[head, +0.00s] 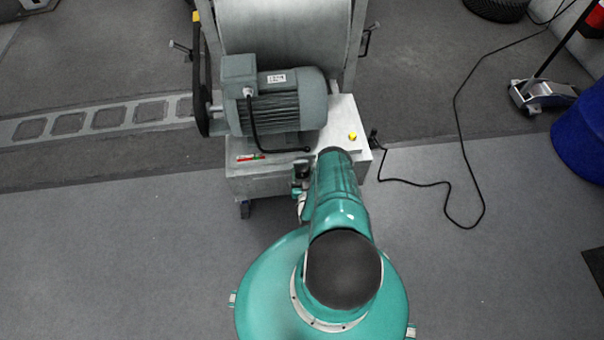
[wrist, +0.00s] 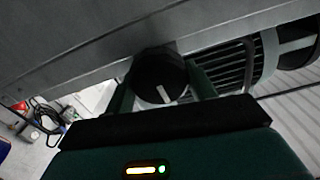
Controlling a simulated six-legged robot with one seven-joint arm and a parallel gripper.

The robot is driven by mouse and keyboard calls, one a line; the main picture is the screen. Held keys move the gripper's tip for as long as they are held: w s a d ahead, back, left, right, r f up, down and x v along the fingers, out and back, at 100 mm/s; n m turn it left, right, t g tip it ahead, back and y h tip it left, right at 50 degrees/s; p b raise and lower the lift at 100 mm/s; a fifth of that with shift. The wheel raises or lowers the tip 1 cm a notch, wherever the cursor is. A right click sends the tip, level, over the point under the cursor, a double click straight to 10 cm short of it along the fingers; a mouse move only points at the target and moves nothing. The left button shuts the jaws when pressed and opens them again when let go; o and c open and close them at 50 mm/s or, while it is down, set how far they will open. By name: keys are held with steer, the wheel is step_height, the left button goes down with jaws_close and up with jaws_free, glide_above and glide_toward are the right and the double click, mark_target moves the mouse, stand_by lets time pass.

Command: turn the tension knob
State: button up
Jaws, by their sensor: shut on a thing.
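The tension knob (wrist: 160,82) is a round black knob with a pale pointer mark, seen in the middle of the wrist view. My gripper (wrist: 163,88) has a teal finger on each side of it and is shut on it. The pale mark points down and slightly to the right in the wrist view. In the head view my teal arm covers the front of the dynamometer, so the knob is hidden there. The grey dynamometer base (head: 258,182) stands in front of me.
A grey-green motor (head: 277,105) with a belt at its left sits on the base, before a large roller (head: 284,25). A yellow button (head: 352,136) is at the right. A black cable (head: 468,140) lies on the floor, with a blue barrel (head: 582,138) farther right.

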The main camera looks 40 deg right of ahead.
steer(key=shift+m, duration=0.3)
steer(key=o, duration=1)
